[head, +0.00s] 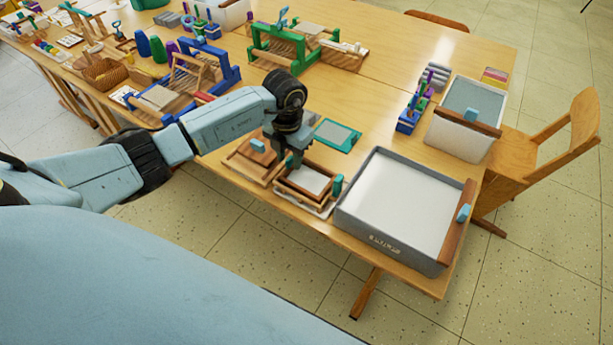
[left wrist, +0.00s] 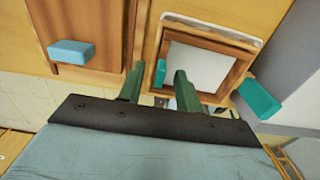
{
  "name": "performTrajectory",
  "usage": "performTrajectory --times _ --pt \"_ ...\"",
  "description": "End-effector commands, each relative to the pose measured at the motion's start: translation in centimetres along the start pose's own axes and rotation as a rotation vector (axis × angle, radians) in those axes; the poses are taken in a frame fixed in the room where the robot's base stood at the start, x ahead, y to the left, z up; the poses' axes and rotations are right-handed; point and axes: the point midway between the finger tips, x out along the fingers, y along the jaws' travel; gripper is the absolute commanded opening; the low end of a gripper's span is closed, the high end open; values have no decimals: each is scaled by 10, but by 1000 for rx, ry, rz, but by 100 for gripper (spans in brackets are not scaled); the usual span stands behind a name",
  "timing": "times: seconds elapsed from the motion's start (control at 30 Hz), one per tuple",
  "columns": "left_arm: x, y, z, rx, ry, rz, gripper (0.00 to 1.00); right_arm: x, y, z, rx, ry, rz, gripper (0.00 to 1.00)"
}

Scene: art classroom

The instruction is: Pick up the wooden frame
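The wooden frame (left wrist: 234,76) lies on the table with a white sheet inside it, and it also shows in the head view (head: 303,196) near the table's front edge. It has a green handle at each side: the right one (left wrist: 260,97) stands clear, and the left one (left wrist: 160,72) shows between my fingers. My left gripper (head: 292,158) points down over the frame's left side. In the left wrist view its two green fingers (left wrist: 158,88) are apart, with a gap around the left handle; I cannot tell whether they touch it. My right gripper is not in view.
A wooden board with a blue block (head: 257,145) lies close to the left of the frame. A large grey tray (head: 388,240) stands close on the right. A green-edged screen (head: 338,135) lies behind.

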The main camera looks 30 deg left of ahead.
Motion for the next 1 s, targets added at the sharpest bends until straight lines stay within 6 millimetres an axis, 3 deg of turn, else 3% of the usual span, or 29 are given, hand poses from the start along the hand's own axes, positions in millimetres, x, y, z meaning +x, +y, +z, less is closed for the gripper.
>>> performTrajectory --times 0.33,0.6,1.0 --pt "9 0 0 2 -2 0 35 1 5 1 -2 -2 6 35" --pt "9 0 0 1 -1 0 0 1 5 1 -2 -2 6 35" --pt "2 0 1 1 -3 0 0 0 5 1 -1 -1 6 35"
